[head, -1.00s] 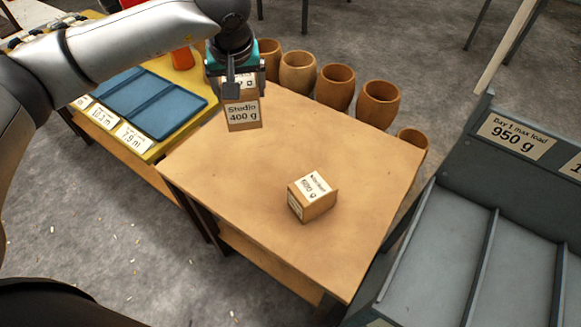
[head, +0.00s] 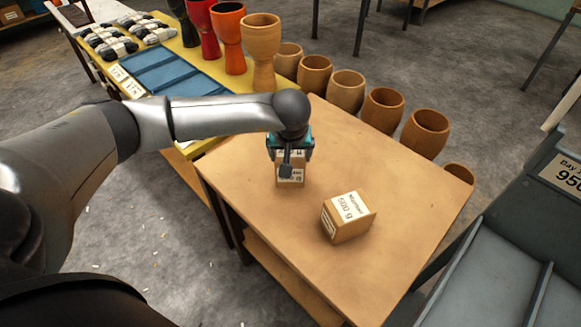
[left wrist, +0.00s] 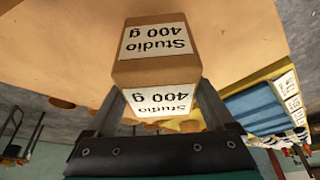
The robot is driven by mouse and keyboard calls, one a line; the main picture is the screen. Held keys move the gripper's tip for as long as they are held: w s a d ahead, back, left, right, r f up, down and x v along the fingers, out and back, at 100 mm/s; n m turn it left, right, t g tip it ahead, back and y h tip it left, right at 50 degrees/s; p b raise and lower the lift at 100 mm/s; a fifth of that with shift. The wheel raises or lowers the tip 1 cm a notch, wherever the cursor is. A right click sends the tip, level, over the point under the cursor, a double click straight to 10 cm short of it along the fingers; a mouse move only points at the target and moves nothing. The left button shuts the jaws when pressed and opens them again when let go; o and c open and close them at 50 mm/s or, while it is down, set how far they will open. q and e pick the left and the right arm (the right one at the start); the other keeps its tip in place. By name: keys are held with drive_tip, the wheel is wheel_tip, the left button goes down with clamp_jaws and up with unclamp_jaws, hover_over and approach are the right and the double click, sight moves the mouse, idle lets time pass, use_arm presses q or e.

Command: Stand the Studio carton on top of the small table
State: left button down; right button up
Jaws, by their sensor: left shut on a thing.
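The Studio carton (head: 291,180) is a small brown box with white "Studio 400 g" labels. My left gripper (head: 288,160) is shut on it from above, over the left part of the small table (head: 390,165). The gripper hides part of the carton in the head view. In the left wrist view the Studio carton (left wrist: 154,70) sits between the two fingers, labels showing on two faces. It is close to the tabletop; I cannot tell whether it touches. My right gripper is not in view.
A second brown carton marked 500 g (head: 345,220) stands on the table, right of the held one. Several wooden drum shells (head: 385,108) line the far edge. A yellow table (head: 200,60) with a blue tray is at left; a grey bay (head: 505,260) is at right. The remaining tabletop is clear.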

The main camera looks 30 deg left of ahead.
use_arm(q)
wheel_tip(320, 180, down, 4)
drive_tip(key=shift+r+b, duration=0.2)
drive_tip(key=shift+b, duration=0.2)
drive_tip(key=shift+f, duration=0.3)
drive_tip(key=shift+r, duration=0.1)
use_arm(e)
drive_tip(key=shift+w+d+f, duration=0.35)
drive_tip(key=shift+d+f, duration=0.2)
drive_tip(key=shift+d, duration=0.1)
use_arm(q)
drive_tip(key=shift+c, duration=0.6)
unclamp_jaws()
drive_tip(key=shift+f, duration=0.2)
drive_tip(key=shift+o, duration=0.6)
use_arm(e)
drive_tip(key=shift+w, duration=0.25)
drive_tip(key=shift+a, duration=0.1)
